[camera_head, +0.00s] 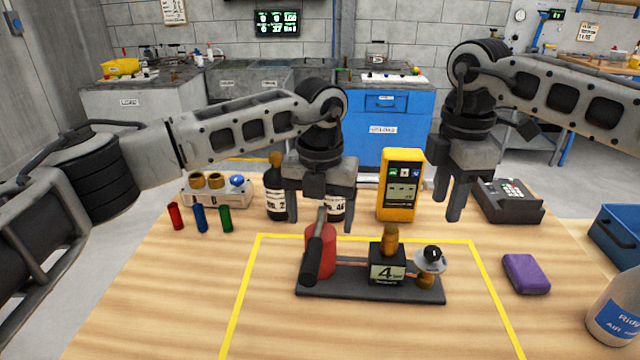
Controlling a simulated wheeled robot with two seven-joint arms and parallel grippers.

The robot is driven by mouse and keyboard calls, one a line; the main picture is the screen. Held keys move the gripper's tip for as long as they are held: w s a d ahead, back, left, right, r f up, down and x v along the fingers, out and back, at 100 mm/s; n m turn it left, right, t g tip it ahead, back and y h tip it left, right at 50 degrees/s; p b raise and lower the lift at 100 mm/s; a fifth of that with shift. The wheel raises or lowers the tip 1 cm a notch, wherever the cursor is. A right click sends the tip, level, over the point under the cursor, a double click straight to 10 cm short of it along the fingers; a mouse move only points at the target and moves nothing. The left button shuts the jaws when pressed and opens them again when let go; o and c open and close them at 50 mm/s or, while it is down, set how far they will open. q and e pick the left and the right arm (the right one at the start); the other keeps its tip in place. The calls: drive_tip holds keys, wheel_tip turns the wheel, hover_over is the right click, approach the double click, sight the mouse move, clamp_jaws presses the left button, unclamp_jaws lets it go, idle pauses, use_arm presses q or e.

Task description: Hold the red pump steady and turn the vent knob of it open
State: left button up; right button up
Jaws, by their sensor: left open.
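The red pump is a red cylinder (328,250) with a black lever (314,252) slanting down its front, standing on a dark base plate (350,290). The same plate carries a black block marked 4 (387,270) with a brass fitting (391,241) on top, and a pale round dial (420,264) with a black knob (433,253). A small brass part (425,282) sits under the dial. Which part is the vent knob is unclear. My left gripper (320,226) is open, pointing down above the red cylinder, fingers apart on either side in the picture. My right gripper (449,213) points down behind the dial, apart from it; its opening is unclear.
A yellow meter (400,186) stands between the grippers. Dark bottles (275,190) and red, blue and green tubes (200,218) are at left. A purple block (526,274), a white bottle (615,310) and a blue bin (615,238) are at right. The front of the yellow-taped area is clear.

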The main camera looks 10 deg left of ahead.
sight(434, 250)
use_arm(q)
drive_tip(key=shift+f, duration=2.3)
clamp_jaws()
use_arm(e)
drive_tip(key=shift+o, duration=1.4)
use_arm(q)
drive_tip(key=shift+r, duration=0.1)
use_arm(e)
wheel_tip(434, 250, down, 10)
drive_tip(key=n, duration=0.5)
drive_tip(key=shift+r+n, duration=0.2)
drive_tip(key=shift+n, duration=0.2)
